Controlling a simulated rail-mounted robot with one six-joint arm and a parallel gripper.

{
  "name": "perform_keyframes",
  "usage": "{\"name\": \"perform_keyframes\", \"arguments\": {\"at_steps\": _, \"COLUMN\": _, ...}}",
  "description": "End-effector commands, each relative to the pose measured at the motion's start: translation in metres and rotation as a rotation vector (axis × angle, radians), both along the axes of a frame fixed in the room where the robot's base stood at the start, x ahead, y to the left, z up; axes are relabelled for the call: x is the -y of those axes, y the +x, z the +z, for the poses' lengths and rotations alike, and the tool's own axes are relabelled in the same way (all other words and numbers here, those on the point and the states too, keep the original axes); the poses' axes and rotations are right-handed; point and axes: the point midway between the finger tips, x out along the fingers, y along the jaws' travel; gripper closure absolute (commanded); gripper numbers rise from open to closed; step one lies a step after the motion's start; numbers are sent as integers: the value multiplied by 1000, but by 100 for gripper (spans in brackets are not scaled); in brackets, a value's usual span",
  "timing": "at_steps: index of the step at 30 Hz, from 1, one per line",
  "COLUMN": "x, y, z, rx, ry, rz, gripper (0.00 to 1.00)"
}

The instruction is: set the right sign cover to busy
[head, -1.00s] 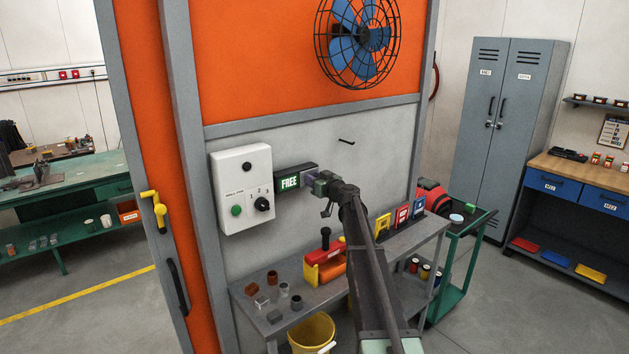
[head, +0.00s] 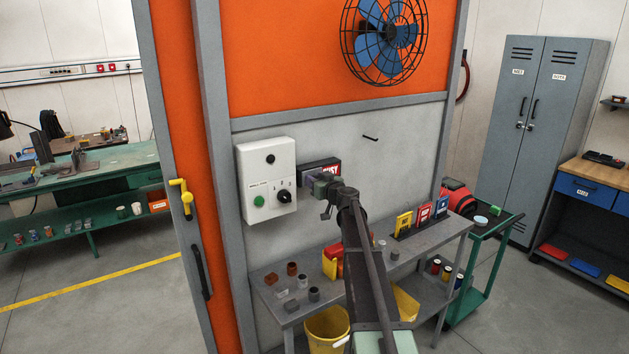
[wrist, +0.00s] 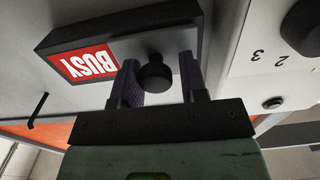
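The sign (head: 318,163) is a dark-framed box on the grey wall panel, right of the white control box. Its red BUSY face (head: 331,170) shows at the right end; it also shows upside down in the wrist view (wrist: 82,63). A grey sliding cover (wrist: 165,46) lies over the other half, and no FREE lettering shows. My gripper (head: 318,186) is at the cover. In the wrist view its two fingers (wrist: 161,80) stand either side of the cover's black knob (wrist: 155,77). The knob is close to the left finger, with a gap to the right one.
The white control box (head: 267,180), with a green button and dial, is close to the left of my gripper. A grey shelf table (head: 392,262) with small parts and coloured cards stands below. A small hook (head: 370,138) sticks out of the wall to the right.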

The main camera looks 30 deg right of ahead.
Motion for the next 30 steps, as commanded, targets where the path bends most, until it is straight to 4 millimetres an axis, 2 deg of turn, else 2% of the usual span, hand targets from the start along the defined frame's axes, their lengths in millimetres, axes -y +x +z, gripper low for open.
{"name": "perform_keyframes", "arguments": {"at_steps": 1, "x": -1, "y": 0, "z": 0, "rx": 0, "ry": 0, "rz": 1, "gripper": 54}}
{"name": "perform_keyframes", "arguments": {"at_steps": 3, "x": 0, "y": 0, "z": 0, "rx": 0, "ry": 0, "rz": 0, "gripper": 44}}
{"name": "perform_keyframes", "arguments": {"at_steps": 11, "x": 1, "y": 0, "z": 0, "rx": 1, "ry": 1, "rz": -2, "gripper": 44}}
{"name": "perform_keyframes", "arguments": {"at_steps": 14, "x": 1, "y": -7, "z": 0, "rx": 1, "ry": 1, "rz": -3, "gripper": 44}}
{"name": "perform_keyframes", "arguments": {"at_steps": 17, "x": 2, "y": -22, "z": 0, "rx": 1, "ry": 1, "rz": -3, "gripper": 44}}
{"name": "perform_keyframes", "arguments": {"at_steps": 25, "x": 7, "y": -89, "z": 0, "rx": 0, "ry": 1, "rz": -3, "gripper": 44}}
{"name": "perform_keyframes", "arguments": {"at_steps": 30, "x": 10, "y": -108, "z": 0, "rx": 0, "ry": 1, "rz": -2, "gripper": 44}}
